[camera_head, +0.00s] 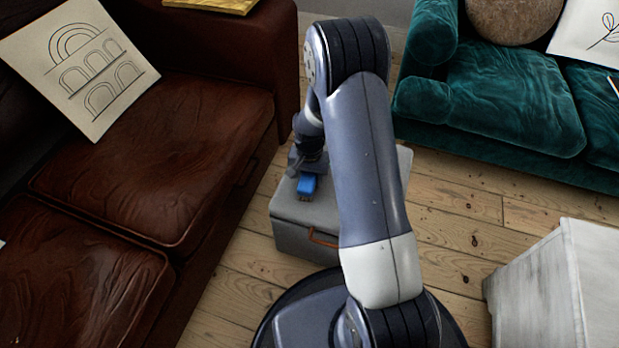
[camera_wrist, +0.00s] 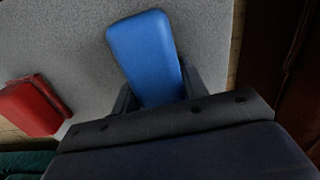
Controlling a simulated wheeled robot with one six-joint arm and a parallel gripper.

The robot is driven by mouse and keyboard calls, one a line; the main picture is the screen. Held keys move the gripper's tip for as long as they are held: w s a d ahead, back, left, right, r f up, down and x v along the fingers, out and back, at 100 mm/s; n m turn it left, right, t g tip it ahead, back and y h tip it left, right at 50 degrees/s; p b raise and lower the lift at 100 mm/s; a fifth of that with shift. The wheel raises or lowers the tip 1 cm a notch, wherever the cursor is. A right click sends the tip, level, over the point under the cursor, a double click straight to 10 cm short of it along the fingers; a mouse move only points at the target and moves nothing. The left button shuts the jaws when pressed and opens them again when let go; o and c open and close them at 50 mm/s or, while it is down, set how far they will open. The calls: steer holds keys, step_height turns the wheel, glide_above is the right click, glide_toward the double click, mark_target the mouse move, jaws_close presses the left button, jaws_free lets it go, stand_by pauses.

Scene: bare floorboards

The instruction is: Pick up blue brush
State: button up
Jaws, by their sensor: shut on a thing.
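The blue brush (camera_head: 307,186) is on or just above the top of a grey box (camera_head: 292,238), near its left side. In the wrist view the brush (camera_wrist: 145,55) is a rounded blue block that points away from my gripper (camera_wrist: 160,92). A dark finger stands on each side of its near end, and the gripper is shut on it. In the head view my gripper (camera_head: 306,168) is small and partly hidden by my arm. I cannot tell whether the brush still touches the box.
A red block (camera_wrist: 36,106) lies at the left in the wrist view, by the grey surface's edge. A brown leather sofa (camera_head: 170,140) is close on the left. A teal sofa (camera_head: 510,95) stands back right and a pale cabinet (camera_head: 560,290) front right. Floorboards (camera_head: 470,215) between are clear.

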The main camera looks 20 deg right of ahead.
steer(key=c, duration=0.4)
step_height(320, 180, up, 10)
steer(key=p, duration=0.4)
